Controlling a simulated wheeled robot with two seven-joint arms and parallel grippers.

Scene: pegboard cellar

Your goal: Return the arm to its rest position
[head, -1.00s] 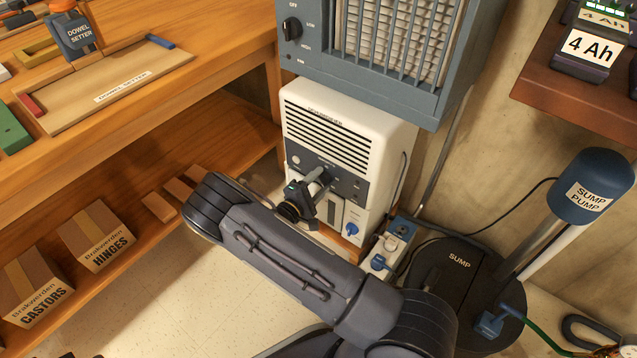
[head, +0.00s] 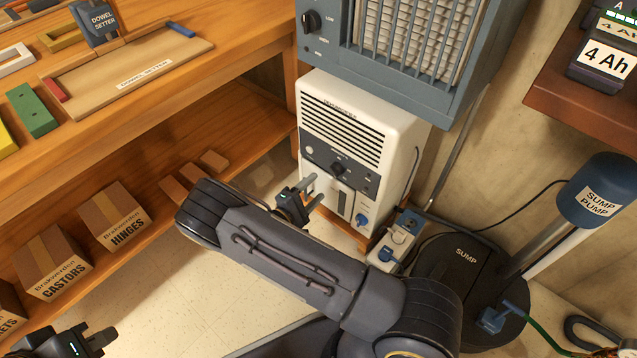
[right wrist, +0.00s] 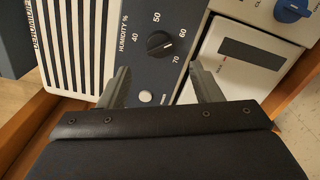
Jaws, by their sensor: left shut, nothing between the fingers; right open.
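My right arm (head: 290,245) reaches across the middle of the head view. Its gripper (head: 313,190) is open and empty, in front of the white dehumidifier (head: 390,115), apart from its control panel. In the right wrist view the two fingers (right wrist: 162,85) are spread with nothing between them. The black humidity dial (right wrist: 160,43) shows just beyond them, between the marks; it also shows in the head view (head: 337,168). My left gripper (head: 104,338) is shut and empty at the lower left edge of the head view, over the floor.
A blue-grey heater (head: 400,90) stands above the dehumidifier. The sump lid (head: 465,258) and sump pump (head: 598,195) are at the right. A wooden bench (head: 230,60) with a lower shelf holding boxes (head: 113,217) is at the left. Pale floor (head: 190,290) lies between.

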